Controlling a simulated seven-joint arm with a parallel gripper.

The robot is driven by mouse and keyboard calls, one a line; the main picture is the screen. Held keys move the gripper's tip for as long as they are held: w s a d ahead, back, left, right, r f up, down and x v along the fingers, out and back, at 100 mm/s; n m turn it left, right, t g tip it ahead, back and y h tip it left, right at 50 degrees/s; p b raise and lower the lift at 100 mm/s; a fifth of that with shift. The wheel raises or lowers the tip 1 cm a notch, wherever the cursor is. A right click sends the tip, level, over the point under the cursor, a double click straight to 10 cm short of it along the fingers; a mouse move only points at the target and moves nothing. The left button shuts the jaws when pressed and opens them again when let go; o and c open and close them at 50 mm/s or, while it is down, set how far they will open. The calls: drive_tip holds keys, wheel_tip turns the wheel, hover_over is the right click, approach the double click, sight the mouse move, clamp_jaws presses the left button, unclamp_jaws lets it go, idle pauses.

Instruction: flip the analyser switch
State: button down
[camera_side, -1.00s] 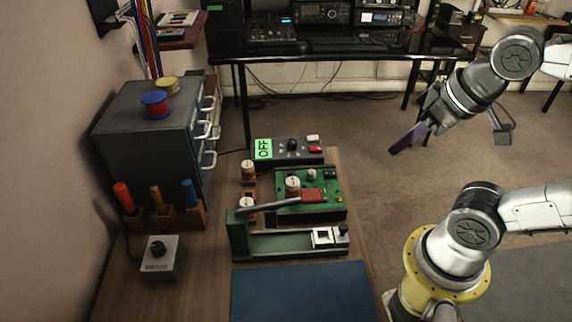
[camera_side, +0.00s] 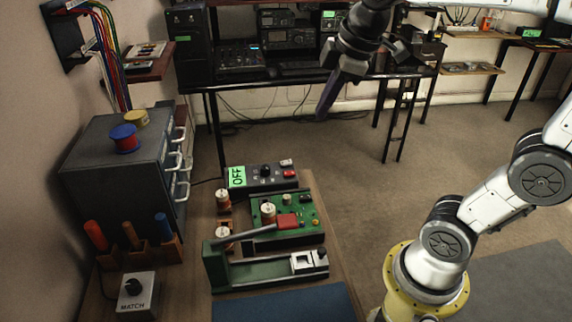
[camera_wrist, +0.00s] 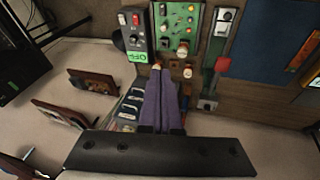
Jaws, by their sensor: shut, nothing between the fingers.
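A dark box with a green OFF label (camera_side: 237,177) sits at the far end of the bench in the side view. It carries a black knob (camera_side: 266,170), a red switch (camera_side: 289,173) and a white switch (camera_side: 286,163). In the wrist view the same box shows its red switch (camera_wrist: 136,19), white switch (camera_wrist: 122,19) and knob (camera_wrist: 137,43). I cannot read which one is the analyser switch. My gripper (camera_side: 322,115) is shut and empty, its purple fingers high in the air beyond and right of the box. The fingertips also show in the wrist view (camera_wrist: 158,69).
A green circuit board (camera_side: 296,211) with spools and a green clamp-like fixture (camera_side: 214,264) stand nearer on the bench. A grey drawer cabinet (camera_side: 110,160) with spools is at left. A MATCH knob box (camera_side: 137,294) is at front left.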

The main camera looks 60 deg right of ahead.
drive_tip(key=w+d+f+n, duration=0.1)
drive_tip(key=w+d, duration=0.1)
drive_tip(key=w, duration=0.3)
drive_tip(key=g, duration=0.4)
hover_over(286, 173)
wheel_tip(286, 173, down, 12)
drive_tip(key=shift+d, duration=0.1)
wheel_tip(286, 173, down, 14)
drive_tip(key=shift+r, duration=0.1)
drive_tip(key=shift+f, duration=0.25)
